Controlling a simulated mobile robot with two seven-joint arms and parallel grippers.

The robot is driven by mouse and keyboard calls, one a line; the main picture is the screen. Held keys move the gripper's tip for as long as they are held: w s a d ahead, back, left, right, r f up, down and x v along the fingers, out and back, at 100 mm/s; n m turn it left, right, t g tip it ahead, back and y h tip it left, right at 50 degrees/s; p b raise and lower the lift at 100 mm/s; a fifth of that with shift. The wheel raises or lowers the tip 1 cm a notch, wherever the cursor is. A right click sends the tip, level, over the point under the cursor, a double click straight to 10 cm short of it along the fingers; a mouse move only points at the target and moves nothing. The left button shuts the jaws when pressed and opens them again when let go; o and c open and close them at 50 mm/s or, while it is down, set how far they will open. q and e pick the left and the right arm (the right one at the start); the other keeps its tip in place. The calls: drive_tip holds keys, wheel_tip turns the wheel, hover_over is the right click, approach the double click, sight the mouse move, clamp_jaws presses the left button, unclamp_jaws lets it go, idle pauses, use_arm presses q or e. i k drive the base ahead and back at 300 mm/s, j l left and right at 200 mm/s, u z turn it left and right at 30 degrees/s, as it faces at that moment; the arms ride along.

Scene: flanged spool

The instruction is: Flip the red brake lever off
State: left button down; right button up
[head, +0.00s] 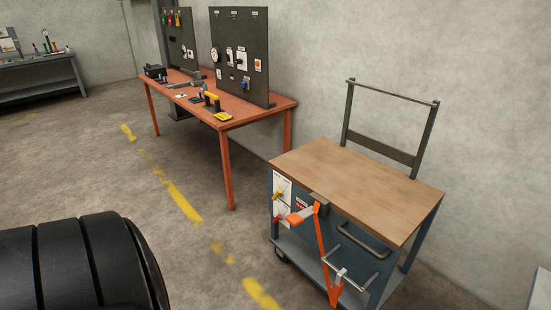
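A cart with a wooden top (355,180) stands at the right. On its near left end are white labelled plates with a small yellow handle (278,196) and, below it, a small red handle (277,219). Beside them an orange-red bar (322,250) runs down the cart's front corner, with an orange grip (297,217) near its top. I cannot tell for sure which of the red parts is the brake lever, or how it is set. Neither of my grippers is in view.
Large black ridged shape (85,262) fills the lower left. The cart has grey rails (360,240) at its front and an upright frame (418,140) behind. A red table (205,95) with dark tool boards stands farther back. Concrete floor with yellow markings (180,203) lies open between.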

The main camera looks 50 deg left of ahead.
sight(279, 217)
drive_tip(key=i+j, duration=0.15)
drive_tip(key=j, duration=0.25)
drive_tip(key=i+j, duration=0.1)
drive_tip(key=j, duration=0.3)
drive_tip(key=i+j, duration=0.15)
drive_tip(key=j, duration=0.25)
drive_tip(key=i+j, duration=0.1)
drive_tip(key=j, duration=0.3)
drive_tip(key=i+j, duration=0.15)
drive_tip(key=j, duration=0.25)
drive_tip(key=i+j, duration=0.1)
drive_tip(key=j, duration=0.3)
drive_tip(key=i+j, duration=0.15)
drive_tip(key=j, duration=0.2)
drive_tip(key=i+j, duration=0.1)
drive_tip(key=j, duration=0.3)
drive_tip(key=u, duration=0.05)
